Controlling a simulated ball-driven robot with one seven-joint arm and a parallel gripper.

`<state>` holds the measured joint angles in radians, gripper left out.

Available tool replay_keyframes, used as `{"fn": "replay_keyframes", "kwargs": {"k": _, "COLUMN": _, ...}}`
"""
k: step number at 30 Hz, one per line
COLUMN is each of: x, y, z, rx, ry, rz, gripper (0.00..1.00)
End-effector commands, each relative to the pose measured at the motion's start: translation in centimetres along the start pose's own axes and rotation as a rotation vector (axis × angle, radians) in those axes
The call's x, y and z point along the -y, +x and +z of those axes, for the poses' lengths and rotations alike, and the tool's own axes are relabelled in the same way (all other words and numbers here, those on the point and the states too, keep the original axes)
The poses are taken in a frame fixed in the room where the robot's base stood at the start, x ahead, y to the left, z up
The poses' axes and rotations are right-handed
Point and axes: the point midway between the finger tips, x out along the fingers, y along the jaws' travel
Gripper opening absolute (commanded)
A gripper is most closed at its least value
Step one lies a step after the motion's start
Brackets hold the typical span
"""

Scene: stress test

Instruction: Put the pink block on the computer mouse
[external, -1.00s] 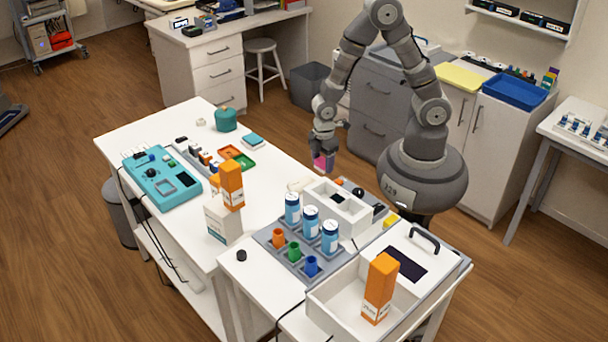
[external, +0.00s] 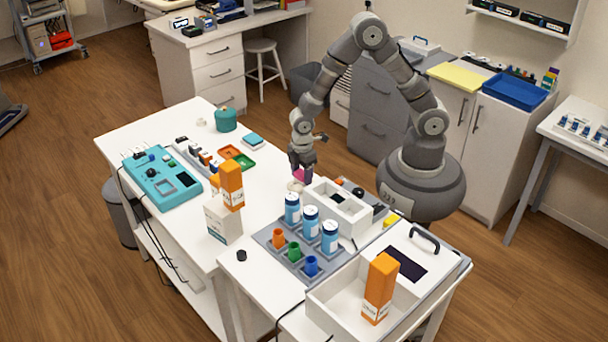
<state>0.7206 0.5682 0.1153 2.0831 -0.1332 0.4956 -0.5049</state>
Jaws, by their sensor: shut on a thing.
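My gripper (external: 299,175) is shut on the pink block (external: 298,176), with the fingers pointing down over the white table. Only a small part of the block shows between and below the fingers. A pale, rounded object that looks like the computer mouse (external: 295,186) lies on the table directly below the block. The block is very close above it; I cannot tell whether they touch. The mouse is partly hidden by the gripper and block.
A white divided box (external: 338,208) stands just right of the mouse. Several blue-and-white cans (external: 311,219) stand in a grey rack in front. An orange carton on a white box (external: 222,220) stands at front left. The table left of the mouse is clear.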

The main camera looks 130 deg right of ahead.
Motion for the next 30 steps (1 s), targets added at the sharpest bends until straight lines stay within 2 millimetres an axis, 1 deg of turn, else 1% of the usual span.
{"fn": "replay_keyframes", "kwargs": {"k": 1, "x": 0.0, "y": 0.3, "z": 0.0, "rx": 0.001, "ry": 0.000, "rz": 0.000, "gripper": 0.28}}
{"fn": "replay_keyframes", "kwargs": {"k": 2, "x": 0.0, "y": 0.2, "z": 0.0, "rx": 0.001, "ry": 0.000, "rz": 0.000, "gripper": 0.62}}
{"fn": "replay_keyframes", "kwargs": {"k": 3, "x": 0.0, "y": 0.2, "z": 0.0, "rx": 0.000, "ry": 0.000, "rz": 0.000, "gripper": 0.71}}
{"fn": "replay_keyframes", "kwargs": {"k": 4, "x": 0.0, "y": 0.2, "z": 0.0, "rx": 0.000, "ry": 0.000, "rz": 0.000, "gripper": 0.78}}
{"fn": "replay_keyframes", "kwargs": {"k": 5, "x": 0.0, "y": 0.2, "z": 0.0, "rx": 0.000, "ry": 0.000, "rz": 0.000, "gripper": 0.82}}
{"fn": "replay_keyframes", "kwargs": {"k": 13, "x": 0.0, "y": 0.1, "z": 0.0, "rx": 0.000, "ry": 0.000, "rz": 0.000, "gripper": 0.82}}
{"fn": "replay_keyframes", "kwargs": {"k": 17, "x": 0.0, "y": -1.0, "z": 0.0, "rx": -0.001, "ry": 0.000, "rz": 0.001, "gripper": 0.82}}
{"fn": "replay_keyframes", "kwargs": {"k": 20, "x": -0.1, "y": -3.1, "z": 0.0, "rx": -0.002, "ry": 0.000, "rz": 0.002, "gripper": 0.82}}
{"fn": "replay_keyframes", "kwargs": {"k": 24, "x": 0.0, "y": -6.7, "z": 0.0, "rx": -0.003, "ry": 0.001, "rz": 0.002, "gripper": 0.82}}
{"fn": "replay_keyframes", "kwargs": {"k": 27, "x": 0.0, "y": -8.9, "z": 0.0, "rx": -0.002, "ry": 0.000, "rz": 0.002, "gripper": 0.82}}
{"fn": "replay_keyframes", "kwargs": {"k": 30, "x": 0.0, "y": -10.6, "z": 0.0, "rx": -0.001, "ry": 0.000, "rz": 0.001, "gripper": 0.82}}
